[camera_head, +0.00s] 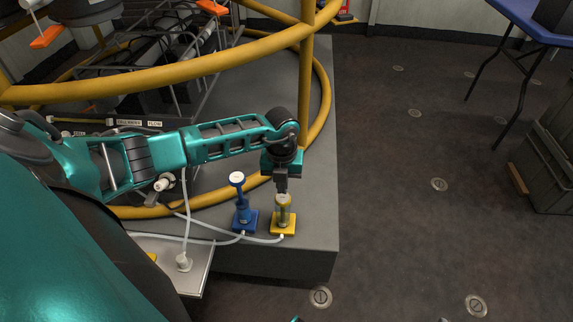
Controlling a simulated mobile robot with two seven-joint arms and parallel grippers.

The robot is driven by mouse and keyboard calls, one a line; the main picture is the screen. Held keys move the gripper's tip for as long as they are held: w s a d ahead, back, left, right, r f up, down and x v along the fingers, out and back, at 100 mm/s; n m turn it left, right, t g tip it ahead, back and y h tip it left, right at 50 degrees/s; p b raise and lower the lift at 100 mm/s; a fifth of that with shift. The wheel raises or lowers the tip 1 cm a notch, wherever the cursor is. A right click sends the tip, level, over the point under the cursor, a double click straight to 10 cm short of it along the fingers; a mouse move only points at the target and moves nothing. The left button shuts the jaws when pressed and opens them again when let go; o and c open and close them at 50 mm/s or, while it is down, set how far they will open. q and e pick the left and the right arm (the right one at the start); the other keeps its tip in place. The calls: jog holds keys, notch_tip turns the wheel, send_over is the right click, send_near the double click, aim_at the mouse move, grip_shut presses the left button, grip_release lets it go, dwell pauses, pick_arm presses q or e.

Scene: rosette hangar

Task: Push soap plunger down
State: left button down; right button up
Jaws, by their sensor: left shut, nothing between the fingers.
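Two small plunger devices stand side by side near the front right corner of the grey platform. The blue plunger (240,204) is upright, with its stem and pale-topped round head raised. The yellow plunger (284,216) stands to its right on a yellow square base. I cannot tell from labels which one is for soap. My left gripper (281,187) points straight down over the yellow plunger, its fingers shut and empty. The fingertips are at its top and seem to touch it, and they hide the upper part of it.
Pale hoses run from both bases to the left, by a metal tray (195,262) with a white fitting. A yellow tube frame (305,80) rises behind my arm. A blue table (525,20) and a grey crate (550,150) stand right. The floor between is clear.

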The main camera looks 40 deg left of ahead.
pick_arm(q)
notch_tip(320, 180, up, 4)
jog(key=shift+w+d+r+p, duration=0.1)
jog(key=shift+w+p, duration=0.05)
jog(key=shift+p, duration=0.55)
notch_tip(320, 180, up, 7)
jog(key=p, duration=0.1)
jog(key=shift+p, duration=0.4)
pick_arm(e)
jog(key=shift+s+d+r, duration=0.2)
jog(key=shift+d+r, duration=0.25)
jog(key=shift+r, duration=0.05)
jog(key=shift+s+d+r, duration=0.15)
jog(key=shift+d+r, duration=0.3)
jog(key=shift+r, duration=0.05)
jog(key=shift+a, duration=0.1)
